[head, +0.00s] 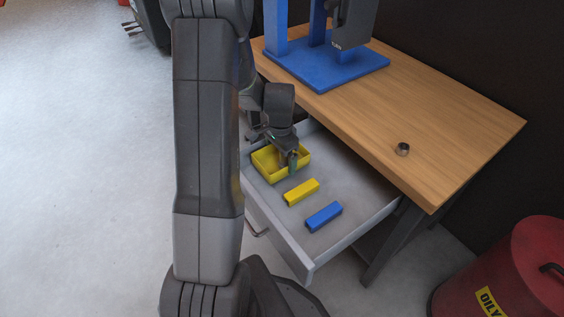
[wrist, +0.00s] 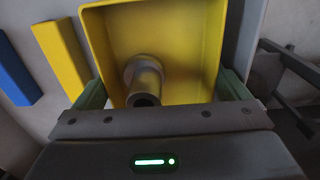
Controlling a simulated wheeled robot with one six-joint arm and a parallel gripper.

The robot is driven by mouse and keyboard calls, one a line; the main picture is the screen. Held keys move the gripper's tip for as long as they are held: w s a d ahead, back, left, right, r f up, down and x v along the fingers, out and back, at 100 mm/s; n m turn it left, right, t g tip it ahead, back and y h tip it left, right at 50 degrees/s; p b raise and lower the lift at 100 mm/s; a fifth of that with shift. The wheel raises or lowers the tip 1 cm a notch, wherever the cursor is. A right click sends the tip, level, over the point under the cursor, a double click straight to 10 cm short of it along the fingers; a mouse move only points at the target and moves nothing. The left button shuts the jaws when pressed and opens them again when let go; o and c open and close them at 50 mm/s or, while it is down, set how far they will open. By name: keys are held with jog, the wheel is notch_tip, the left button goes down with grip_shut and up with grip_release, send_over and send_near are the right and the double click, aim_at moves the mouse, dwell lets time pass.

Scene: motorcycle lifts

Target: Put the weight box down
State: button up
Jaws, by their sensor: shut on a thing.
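The weight box is a yellow open-topped box (head: 268,164) at the drawer's left part in the head view. My gripper (head: 288,158) is over it, its fingers at the box's sides. In the wrist view the yellow box (wrist: 200,40) fills the middle, between the two green fingertips of my gripper (wrist: 165,92), which is shut on it. A grey metal cylinder piece (wrist: 145,80) lies inside the box. Whether the box touches the drawer floor cannot be told.
The open grey drawer (head: 350,215) also holds a yellow block (head: 301,192) and a blue block (head: 324,216) to the right of the box. A red bin (head: 515,270) stands at right.

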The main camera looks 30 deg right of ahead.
jog(key=shift+f, duration=1.1)
jog(key=shift+f+b, duration=0.2)
jog(key=shift+b, duration=0.1)
jog(key=o, duration=0.7)
jog(key=shift+c, duration=0.2)
jog(key=shift+r, duration=0.15)
notch_tip(320, 180, up, 12)
jog(key=p, duration=0.9)
